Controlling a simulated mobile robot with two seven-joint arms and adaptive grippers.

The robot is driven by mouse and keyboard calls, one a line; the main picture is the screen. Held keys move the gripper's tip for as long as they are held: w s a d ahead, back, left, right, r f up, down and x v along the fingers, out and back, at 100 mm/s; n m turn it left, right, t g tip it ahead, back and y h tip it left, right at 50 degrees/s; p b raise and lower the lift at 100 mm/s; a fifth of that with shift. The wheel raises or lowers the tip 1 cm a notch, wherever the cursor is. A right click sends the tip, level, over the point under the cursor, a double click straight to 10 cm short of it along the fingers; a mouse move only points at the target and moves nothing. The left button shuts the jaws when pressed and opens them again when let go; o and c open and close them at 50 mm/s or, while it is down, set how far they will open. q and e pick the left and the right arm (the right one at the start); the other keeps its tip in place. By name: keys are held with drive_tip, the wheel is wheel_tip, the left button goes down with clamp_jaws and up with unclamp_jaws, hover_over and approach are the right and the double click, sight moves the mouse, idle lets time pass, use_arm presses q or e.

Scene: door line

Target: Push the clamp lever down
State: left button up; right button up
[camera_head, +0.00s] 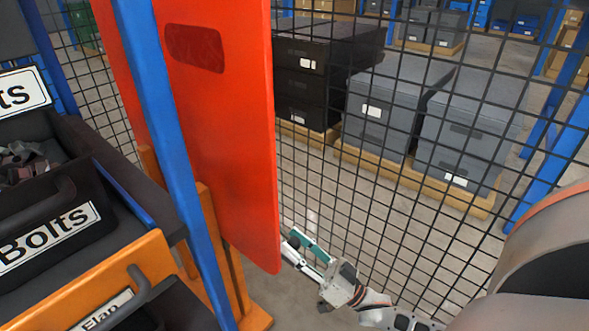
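My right gripper (290,243) is low in the middle of the head view, just right of the lower edge of the red panel (225,130) and in front of the wire mesh. Its fingers point up and to the left, and a teal strip shows along the upper one. The spacing of the fingertips is too small to judge. I cannot make out a clamp lever; none shows clearly near the gripper. My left gripper is not in the view.
A blue post (165,130) stands before the red panel. Black bins labelled Bolts (45,235) and an orange shelf edge (85,290) fill the left. Behind the mesh (400,210) stand grey crates (470,130) and black crates (325,70) on pallets.

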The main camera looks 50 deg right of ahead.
drive_tip(key=v, duration=1.1)
drive_tip(key=shift+s, duration=0.3)
